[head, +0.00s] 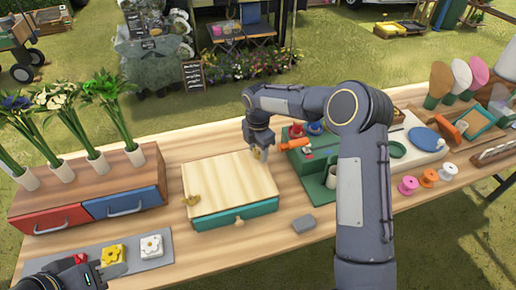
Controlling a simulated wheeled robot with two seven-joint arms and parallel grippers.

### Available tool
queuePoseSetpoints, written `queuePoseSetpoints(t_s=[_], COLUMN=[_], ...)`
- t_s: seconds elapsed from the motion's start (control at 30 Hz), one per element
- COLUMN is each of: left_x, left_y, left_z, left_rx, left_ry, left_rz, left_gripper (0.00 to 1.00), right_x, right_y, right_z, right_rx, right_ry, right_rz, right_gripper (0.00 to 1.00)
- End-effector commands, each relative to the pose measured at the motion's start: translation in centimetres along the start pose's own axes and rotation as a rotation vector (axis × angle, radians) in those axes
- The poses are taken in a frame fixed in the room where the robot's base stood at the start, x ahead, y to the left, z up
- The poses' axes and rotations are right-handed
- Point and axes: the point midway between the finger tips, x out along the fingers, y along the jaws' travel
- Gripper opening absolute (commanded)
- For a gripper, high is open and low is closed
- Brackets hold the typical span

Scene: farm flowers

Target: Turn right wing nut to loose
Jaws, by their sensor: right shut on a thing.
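A press-like box (235,182) with a pale wooden top and teal sides sits mid-table. A brass wing nut (190,199) stands at its left edge. My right gripper (260,154) points down at the box's right edge, shut on a small brass-coloured piece that appears to be the right wing nut; the fingers hide most of it. My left gripper (100,272) is low at the bottom left, away from the box, partly cut off by the frame; its finger gap is unclear.
A drawer unit (82,192) with flower vases stands left. Flower-shaped blocks (151,246) lie on a grey mat in front. A green tray (310,172) stands right of the box, partly behind my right arm. A grey block (303,223) lies on bare table.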

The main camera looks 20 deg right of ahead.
Motion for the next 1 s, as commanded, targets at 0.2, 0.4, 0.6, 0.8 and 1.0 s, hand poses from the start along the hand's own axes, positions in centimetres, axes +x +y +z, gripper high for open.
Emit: queuePoseSetpoints(t_s=[0.2,0.4,0.6,0.8,1.0], left_x=[-0.4,-0.7,-1.0,-1.4,-1.6], left_y=[0.2,0.3,0.5,0.6,0.8], left_z=[-0.2,-0.4,-0.5,-0.7,-0.8], left_rx=[0.0,0.0,0.0,0.0,0.0], left_ry=[0.0,0.0,0.0,0.0,0.0], left_rz=[0.0,0.0,0.0,0.0,0.0], left_gripper=[0.36,0.36,0.36,0.36,0.36], right_x=[0.1,0.1,0.1,0.1,0.1], right_y=[-0.1,-0.1,-0.1,-0.1,-0.1], right_z=[0.0,0.0,0.0,0.0,0.0], right_rx=[-0.207,-0.396,-0.587,-0.775,-0.953], right_ry=[0.002,0.002,0.002,0.003,0.004], right_rz=[-0.005,-0.005,-0.004,-0.004,-0.004], right_gripper=[0.26,0.26,0.26,0.26,0.26])
